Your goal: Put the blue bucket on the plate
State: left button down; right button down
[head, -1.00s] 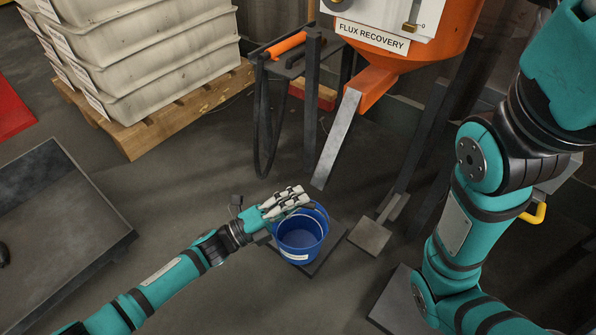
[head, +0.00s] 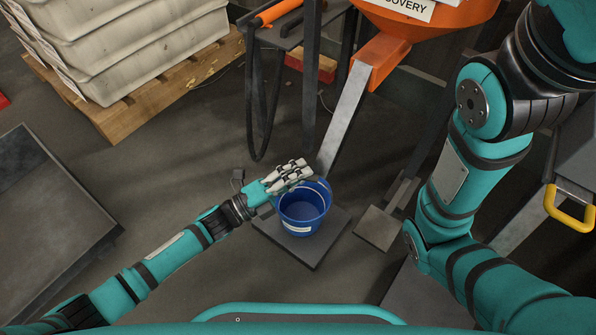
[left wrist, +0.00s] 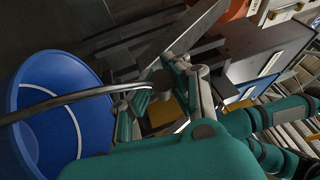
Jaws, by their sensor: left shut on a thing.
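The blue bucket (head: 304,211) hangs upright over the dark square plate (head: 314,254), at the middle of the head view. I cannot tell whether its base touches the plate. My left gripper (head: 290,176) is at the bucket's upper left rim, shut on its handle. In the left wrist view the bucket (left wrist: 45,105) fills the left side, and its thin metal handle (left wrist: 62,98) runs into my left gripper (left wrist: 150,92). My right arm shows at the right of the head view, but its gripper is out of frame.
An orange hopper with a grey chute (head: 345,118) stands behind the bucket. A small square foot plate (head: 379,228) lies right of the plate. A wooden pallet (head: 130,105) with stacked pale bins is at the upper left. A grey platform (head: 45,215) is at the left; floor between is clear.

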pick_arm(q)
jog(key=c, duration=1.3)
grip_release()
jog(key=shift+f, duration=0.1)
jog(key=shift+c, duration=0.2)
